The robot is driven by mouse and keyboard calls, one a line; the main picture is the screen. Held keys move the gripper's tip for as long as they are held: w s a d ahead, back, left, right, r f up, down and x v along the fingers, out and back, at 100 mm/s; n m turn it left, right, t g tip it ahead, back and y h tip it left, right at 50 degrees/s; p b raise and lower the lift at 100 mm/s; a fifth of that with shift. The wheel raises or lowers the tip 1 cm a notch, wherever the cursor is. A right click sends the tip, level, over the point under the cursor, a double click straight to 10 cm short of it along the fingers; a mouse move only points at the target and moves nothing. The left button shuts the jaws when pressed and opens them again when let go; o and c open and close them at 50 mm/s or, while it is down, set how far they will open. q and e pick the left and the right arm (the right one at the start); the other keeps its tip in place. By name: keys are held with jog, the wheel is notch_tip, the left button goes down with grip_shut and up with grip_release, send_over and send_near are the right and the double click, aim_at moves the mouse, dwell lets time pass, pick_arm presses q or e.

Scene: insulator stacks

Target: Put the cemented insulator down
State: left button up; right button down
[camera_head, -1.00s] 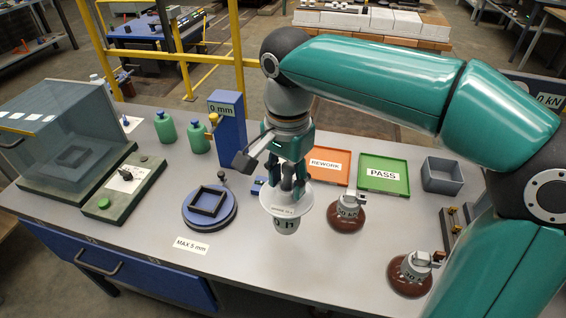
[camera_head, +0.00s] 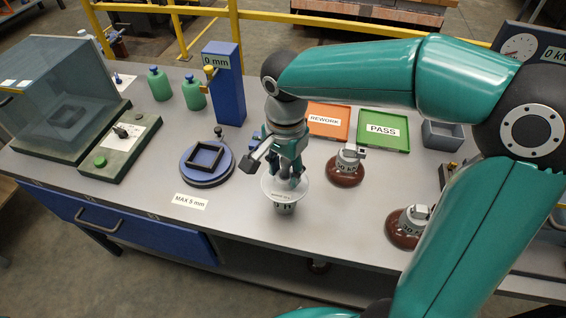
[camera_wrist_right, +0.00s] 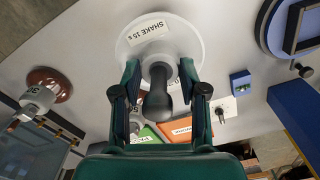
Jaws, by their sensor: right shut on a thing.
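The white insulator (camera_head: 267,188) has a wide pale disc and a grey cap with dark lettering below it. It stands roughly upright near the front of the bench, below my right gripper (camera_head: 288,178). In the right wrist view its disc (camera_wrist_right: 190,38) bears a "SHAKE 15 s" label, and my right gripper (camera_wrist_right: 158,75) is shut on its dark pin (camera_wrist_right: 156,103). I cannot tell whether the cap touches the bench top. My left gripper is not in view.
Two brown insulators (camera_head: 345,174) (camera_head: 402,232) stand to the right. Orange REWORK (camera_head: 343,109) and green PASS (camera_head: 404,117) trays lie behind. A round blue stand (camera_head: 207,180) and blue gauge post (camera_head: 228,100) are to the left.

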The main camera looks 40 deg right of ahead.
jog(key=c, duration=0.6)
grip_release()
jog(key=shift+r, duration=0.15)
notch_tip(320, 180, up, 12)
jog(key=shift+f+p, duration=0.1)
jog(key=shift+p, duration=0.65)
